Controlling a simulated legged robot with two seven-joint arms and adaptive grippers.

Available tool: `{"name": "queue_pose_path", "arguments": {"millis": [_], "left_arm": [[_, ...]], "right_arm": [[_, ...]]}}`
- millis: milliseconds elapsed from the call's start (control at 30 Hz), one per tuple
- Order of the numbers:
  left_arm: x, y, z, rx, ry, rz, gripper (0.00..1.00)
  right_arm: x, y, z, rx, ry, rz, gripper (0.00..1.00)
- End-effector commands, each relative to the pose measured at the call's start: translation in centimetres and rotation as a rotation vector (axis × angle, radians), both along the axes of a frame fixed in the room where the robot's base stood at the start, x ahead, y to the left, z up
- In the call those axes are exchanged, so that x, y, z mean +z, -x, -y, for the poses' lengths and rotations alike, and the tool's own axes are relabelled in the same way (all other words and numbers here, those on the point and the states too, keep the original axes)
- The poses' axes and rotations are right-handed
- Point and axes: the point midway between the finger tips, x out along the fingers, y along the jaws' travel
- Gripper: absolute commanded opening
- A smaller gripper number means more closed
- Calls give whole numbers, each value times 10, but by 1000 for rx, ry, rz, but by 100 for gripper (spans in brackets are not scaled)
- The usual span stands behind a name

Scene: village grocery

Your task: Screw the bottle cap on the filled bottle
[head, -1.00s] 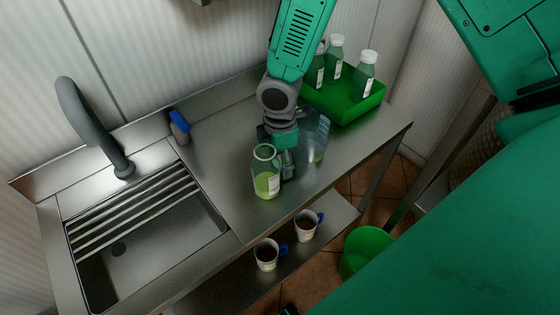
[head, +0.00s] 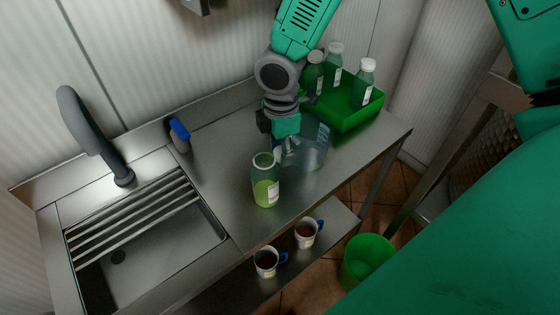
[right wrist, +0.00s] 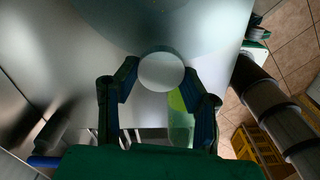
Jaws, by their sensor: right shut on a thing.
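The filled bottle (head: 266,192) stands upright and open on the steel counter, with yellow-green liquid in its lower part and a white label. It also shows in the right wrist view (right wrist: 181,122), below and right of the cap. My right gripper (head: 281,150) is above and just behind the bottle, apart from its mouth. In the right wrist view its fingers (right wrist: 160,78) are shut on a round white bottle cap (right wrist: 161,72), seen flat from above. In the head view I cannot make out the cap clearly. My left gripper is not in view.
A large clear glass vessel (head: 313,152) stands close behind the right gripper. A green crate (head: 347,122) holds capped bottles (head: 367,80). The sink (head: 165,250) with rack and tap (head: 95,135) is left; a blue-topped dispenser (head: 180,136) stands behind. Mugs (head: 306,234) sit on the lower shelf.

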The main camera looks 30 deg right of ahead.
Motion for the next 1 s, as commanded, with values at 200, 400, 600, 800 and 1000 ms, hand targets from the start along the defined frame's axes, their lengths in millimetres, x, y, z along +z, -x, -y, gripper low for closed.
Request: {"name": "queue_pose_path", "arguments": {"millis": [200,400,600,800,1000], "left_arm": [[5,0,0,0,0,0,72],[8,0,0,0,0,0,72],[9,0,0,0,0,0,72],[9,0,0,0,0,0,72],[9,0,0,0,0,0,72]], "right_arm": [[59,-2,0,-1,-3,6,28],[96,-2,0,0,-2,3,28],[114,-1,0,-1,-1,0,28],[118,-1,0,0,-1,0,28],[118,-1,0,0,-1,0,28]]}}
